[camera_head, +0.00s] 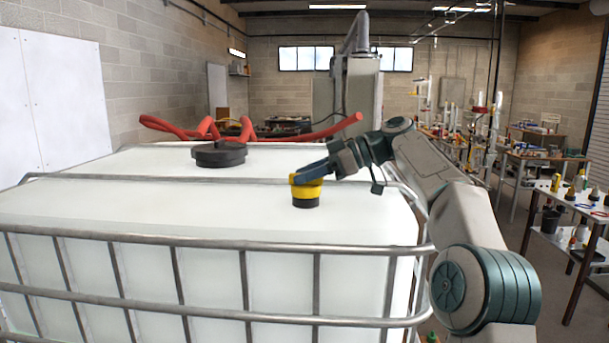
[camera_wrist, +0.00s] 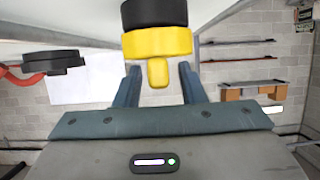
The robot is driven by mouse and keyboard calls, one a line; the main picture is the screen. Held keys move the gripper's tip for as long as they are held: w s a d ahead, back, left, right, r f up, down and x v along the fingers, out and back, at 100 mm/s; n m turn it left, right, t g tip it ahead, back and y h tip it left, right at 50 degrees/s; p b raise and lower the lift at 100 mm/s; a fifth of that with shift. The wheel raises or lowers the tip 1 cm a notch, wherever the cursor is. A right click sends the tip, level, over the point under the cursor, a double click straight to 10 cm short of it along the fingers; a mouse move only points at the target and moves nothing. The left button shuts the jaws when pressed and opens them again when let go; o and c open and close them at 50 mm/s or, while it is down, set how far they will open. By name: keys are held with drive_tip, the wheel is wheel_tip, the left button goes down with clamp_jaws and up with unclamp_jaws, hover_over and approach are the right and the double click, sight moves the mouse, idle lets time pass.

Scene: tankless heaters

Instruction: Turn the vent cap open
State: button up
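The vent cap (camera_head: 307,190) is yellow and sits on a black base on top of the white tank (camera_head: 110,208), near its right end. My gripper (camera_head: 308,174) reaches it from the right, with a blue finger at the top of the cap. In the wrist view the vent cap (camera_wrist: 157,44) appears upside down, with a yellow lug (camera_wrist: 158,74) pointing toward my gripper (camera_wrist: 158,70). My two fingers are open on either side of the lug, with a visible gap at each side. The far finger is mostly hidden in the head view.
Metal cage bars (camera_head: 200,243) run around the tank. A large black lid (camera_head: 219,154) and a red hose (camera_head: 300,133) lie farther back on the left. The tank top around the vent cap is clear. Workbenches (camera_head: 572,215) stand at the right.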

drive_tip(key=p+v, duration=0.3)
drive_tip(key=v, duration=1)
drive_tip(key=shift+d, duration=0.2)
